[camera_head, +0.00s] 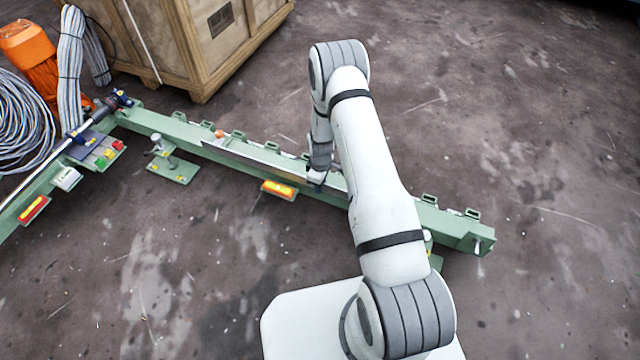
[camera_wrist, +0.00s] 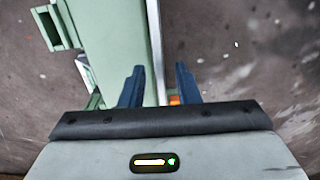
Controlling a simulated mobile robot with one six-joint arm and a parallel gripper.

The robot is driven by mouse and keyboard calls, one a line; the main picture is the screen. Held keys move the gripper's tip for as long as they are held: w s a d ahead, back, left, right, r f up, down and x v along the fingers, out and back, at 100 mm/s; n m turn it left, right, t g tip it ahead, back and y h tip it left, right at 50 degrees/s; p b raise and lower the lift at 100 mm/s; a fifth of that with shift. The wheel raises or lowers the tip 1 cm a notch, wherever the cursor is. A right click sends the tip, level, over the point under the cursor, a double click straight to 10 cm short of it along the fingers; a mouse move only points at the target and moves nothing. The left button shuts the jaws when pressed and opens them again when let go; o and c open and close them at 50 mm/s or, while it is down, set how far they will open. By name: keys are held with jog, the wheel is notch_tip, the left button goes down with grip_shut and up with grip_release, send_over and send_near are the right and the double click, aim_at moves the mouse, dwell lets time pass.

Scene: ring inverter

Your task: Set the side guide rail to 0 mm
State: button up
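The side guide rail (camera_head: 250,160) is a long thin grey metal strip along the near side of the green beam (camera_head: 455,226). In the head view my gripper (camera_head: 318,186) is down at the beam, near the right part of the strip, partly hidden by my arm. In the wrist view my gripper (camera_wrist: 161,72) has its two dark blue fingers apart. A narrow pale strip (camera_wrist: 154,45), seemingly the rail, runs between the fingers, with a gap on its right. Contact with the fingers cannot be told. No readable scale value shows.
A yellow-orange labelled plate (camera_head: 279,189) juts from the beam's near side. A green bracket with a post (camera_head: 172,168) stands left of it. A wooden crate (camera_head: 185,45) stands behind, with coiled cable (camera_head: 22,125) at far left. The floor at right is clear.

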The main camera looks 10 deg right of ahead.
grip_shut()
dwell(0.6)
